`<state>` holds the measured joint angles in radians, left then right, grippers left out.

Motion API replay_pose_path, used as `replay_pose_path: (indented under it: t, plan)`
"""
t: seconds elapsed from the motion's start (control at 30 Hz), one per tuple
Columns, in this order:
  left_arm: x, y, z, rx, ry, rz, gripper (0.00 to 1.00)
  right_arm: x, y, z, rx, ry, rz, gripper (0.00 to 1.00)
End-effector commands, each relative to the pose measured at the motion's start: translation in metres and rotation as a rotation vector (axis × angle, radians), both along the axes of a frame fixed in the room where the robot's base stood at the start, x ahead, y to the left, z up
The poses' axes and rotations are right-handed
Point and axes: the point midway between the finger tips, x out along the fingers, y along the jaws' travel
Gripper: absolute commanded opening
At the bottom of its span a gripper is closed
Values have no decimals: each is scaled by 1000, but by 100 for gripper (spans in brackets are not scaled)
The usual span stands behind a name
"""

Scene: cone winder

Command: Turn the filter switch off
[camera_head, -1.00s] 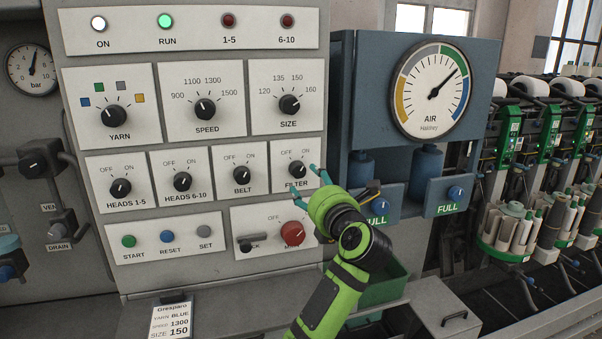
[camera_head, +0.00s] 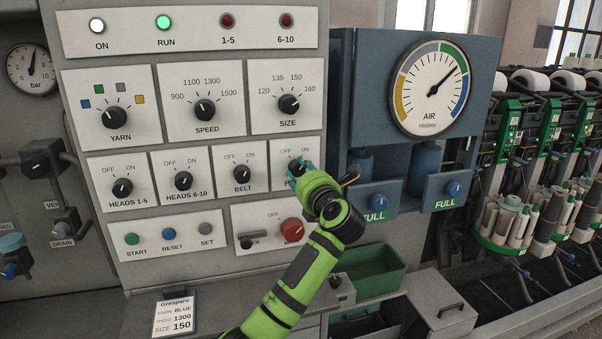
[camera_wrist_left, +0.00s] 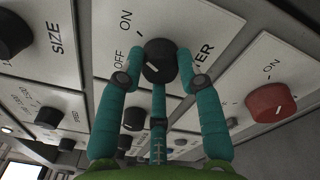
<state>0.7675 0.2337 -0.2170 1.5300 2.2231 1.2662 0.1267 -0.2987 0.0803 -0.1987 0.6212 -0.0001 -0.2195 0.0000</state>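The filter switch is a black rotary knob on a white plate on the machine's front panel. In the head view the knob (camera_head: 296,165) is partly covered by my left gripper (camera_head: 301,175). In the left wrist view the filter switch (camera_wrist_left: 158,62) sits between the teal fingertips of my left gripper (camera_wrist_left: 160,55). Two fingers flank it and appear to touch its sides, with a third finger below. OFF and ON are printed beside it; I cannot tell clearly which its white mark points to. My right gripper is not in view.
The belt knob (camera_head: 241,173) is left of the filter switch and the size knob (camera_head: 289,104) above. The red main switch (camera_head: 292,230) is close below my left gripper. A blue air gauge cabinet (camera_head: 345,90) stands to the right, with a green bin (camera_head: 372,272) below.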

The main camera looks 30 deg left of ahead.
Motion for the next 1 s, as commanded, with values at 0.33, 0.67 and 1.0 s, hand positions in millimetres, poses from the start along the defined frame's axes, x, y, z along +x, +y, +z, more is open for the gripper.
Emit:
replay_pose_path:
  t: [0.33, 0.67, 1.0]
  plan:
    - [0, 0, -1, -8, -8, 0, 2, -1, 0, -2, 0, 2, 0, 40]
    - [0, -1, -5, -110, -123, -1, 2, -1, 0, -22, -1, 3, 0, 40]
    - [0, -1, -6, -311, -359, -1, 2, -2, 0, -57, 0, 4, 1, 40]
